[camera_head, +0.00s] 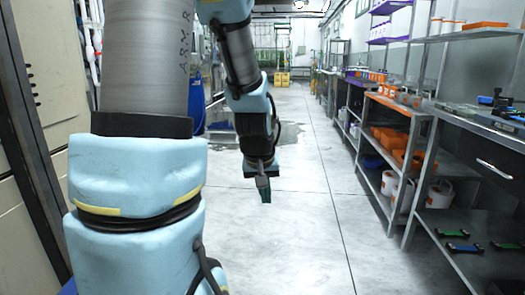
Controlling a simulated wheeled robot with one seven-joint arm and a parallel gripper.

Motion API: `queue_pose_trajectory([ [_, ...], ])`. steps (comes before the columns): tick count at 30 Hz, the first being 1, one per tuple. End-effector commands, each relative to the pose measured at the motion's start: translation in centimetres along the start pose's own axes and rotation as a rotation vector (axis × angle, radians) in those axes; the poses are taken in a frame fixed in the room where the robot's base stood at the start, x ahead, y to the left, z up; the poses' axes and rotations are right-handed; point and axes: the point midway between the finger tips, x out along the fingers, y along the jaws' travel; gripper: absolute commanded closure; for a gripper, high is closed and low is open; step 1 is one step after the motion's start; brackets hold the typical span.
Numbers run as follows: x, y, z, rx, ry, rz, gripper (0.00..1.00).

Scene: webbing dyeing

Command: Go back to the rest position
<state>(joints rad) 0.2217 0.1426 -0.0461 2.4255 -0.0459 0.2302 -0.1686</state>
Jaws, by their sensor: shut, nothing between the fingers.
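My gripper (263,188) hangs from the end of my arm near the middle of the view, pointing down over the open floor (310,215). It is shut and holds nothing. It touches nothing. My arm's upper part, with pale blue padding, fills the left of the view.
Metal shelves (418,112) with orange bins (383,138) and white containers (437,194) line the right side. A metal workbench (490,128) stands at the right edge. Beige cabinets (50,110) stand close on the left. The aisle between is clear, with yellow crates (282,79) far back.

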Motion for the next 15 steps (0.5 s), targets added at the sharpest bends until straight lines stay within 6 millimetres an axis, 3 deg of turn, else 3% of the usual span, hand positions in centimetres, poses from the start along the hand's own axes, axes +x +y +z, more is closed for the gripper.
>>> queue_pose_trajectory([
  [3,-1.4,-3.8,3.8,0.018,-0.087,-0.045,1.00],
  [8,-3.3,-7.4,9.1,0.045,-0.208,-0.079,1.00],
  [9,-4.9,-6.9,7.9,0.051,-0.200,-0.076,1.00],
  [15,-8.8,-6.4,6.5,0.050,-0.198,-0.075,1.00],
])
